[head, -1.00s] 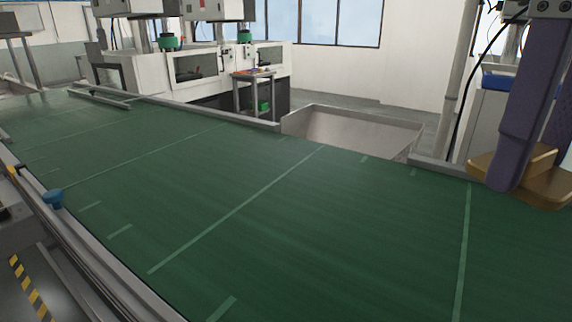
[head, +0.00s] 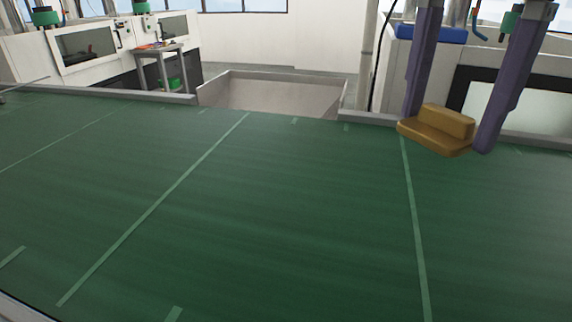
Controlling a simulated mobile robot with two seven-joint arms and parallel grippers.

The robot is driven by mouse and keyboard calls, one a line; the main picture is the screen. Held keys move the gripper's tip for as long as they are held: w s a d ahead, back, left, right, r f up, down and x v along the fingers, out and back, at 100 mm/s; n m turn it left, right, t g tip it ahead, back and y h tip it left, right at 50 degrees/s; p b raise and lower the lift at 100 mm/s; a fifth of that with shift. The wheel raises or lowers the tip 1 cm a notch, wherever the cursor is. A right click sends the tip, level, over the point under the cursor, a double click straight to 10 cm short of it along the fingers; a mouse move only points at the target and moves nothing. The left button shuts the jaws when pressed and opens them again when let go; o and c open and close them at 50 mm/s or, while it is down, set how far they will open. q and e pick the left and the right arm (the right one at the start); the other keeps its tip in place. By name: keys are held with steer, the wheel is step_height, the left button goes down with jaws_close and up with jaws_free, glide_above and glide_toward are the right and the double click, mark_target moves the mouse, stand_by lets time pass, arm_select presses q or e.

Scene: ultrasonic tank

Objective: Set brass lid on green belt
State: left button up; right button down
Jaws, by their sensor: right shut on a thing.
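The brass lid (head: 437,133) is a golden-brown block with a flat base and a raised step. It shows at the right of the head view, over the far edge strip of the green belt (head: 290,200). My right gripper (head: 447,134) comes down from above, with one purple finger on each side of the lid, and is shut on it. The lid looks close to the belt surface, but I cannot tell whether it touches. My left gripper is out of view.
The belt is bare, with pale green lines across it. A grey metal rail (head: 110,94) runs along its far edge. Beyond stand an open metal bin (head: 270,95), a small table (head: 160,52) and white machines. A blue object (head: 432,33) lies behind my fingers.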

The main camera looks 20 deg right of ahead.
steer(key=b, duration=0.2)
glide_above(393, 272)
step_height(393, 272, down, 14)
steer(key=shift+f, duration=0.25)
step_height(393, 272, down, 5)
steer(key=shift+r, duration=0.1)
jaws_free()
steer(key=shift+f, duration=0.2)
step_height(393, 272, up, 12)
steer(key=shift+r+p, duration=0.2)
steer(key=shift+p, duration=0.25)
